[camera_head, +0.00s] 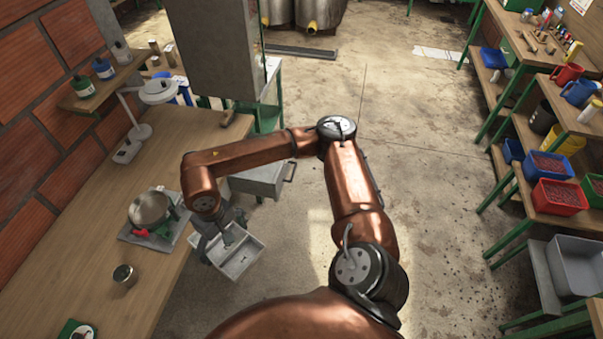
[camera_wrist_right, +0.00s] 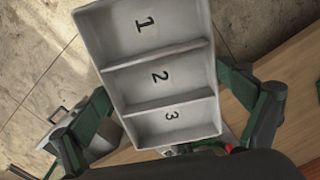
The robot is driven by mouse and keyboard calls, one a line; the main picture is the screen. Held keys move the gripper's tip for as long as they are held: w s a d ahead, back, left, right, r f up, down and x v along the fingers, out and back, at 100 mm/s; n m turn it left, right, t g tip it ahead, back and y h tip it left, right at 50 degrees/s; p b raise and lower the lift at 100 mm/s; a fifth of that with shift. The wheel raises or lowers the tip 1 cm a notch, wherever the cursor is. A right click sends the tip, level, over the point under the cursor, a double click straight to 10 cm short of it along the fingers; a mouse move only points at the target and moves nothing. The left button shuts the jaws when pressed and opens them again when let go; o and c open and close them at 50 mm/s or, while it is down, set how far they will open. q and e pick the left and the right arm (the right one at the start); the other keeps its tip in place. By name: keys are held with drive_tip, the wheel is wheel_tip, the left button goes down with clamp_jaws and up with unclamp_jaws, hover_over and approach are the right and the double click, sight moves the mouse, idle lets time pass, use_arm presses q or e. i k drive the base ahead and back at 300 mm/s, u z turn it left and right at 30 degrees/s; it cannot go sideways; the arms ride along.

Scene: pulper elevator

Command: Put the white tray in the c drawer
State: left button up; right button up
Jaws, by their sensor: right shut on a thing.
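The white tray (camera_head: 238,257) hangs in my right gripper (camera_head: 226,232), just off the right edge of the wooden counter in the head view. In the right wrist view the tray (camera_wrist_right: 160,75) shows three compartments marked 1, 2 and 3, which look empty. The green fingers of my right gripper (camera_wrist_right: 166,90) lie against its two sides. A grey drawer (camera_head: 262,182) with a handle stands pulled out beside the counter, beyond the tray. No letter can be read on it. My left gripper is not in view.
The wooden counter (camera_head: 75,215) on the left holds a scale with a metal bowl (camera_head: 150,208) and a small jar (camera_head: 124,275). A grey cabinet (camera_head: 213,45) stands beyond the drawer. Shelves with bins (camera_head: 556,197) line the right. The concrete floor between is clear.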

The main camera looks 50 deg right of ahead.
sight(265, 171)
drive_tip(key=z, duration=1.15)
drive_tip(key=i, duration=1.4)
drive_tip(key=u, duration=0.6)
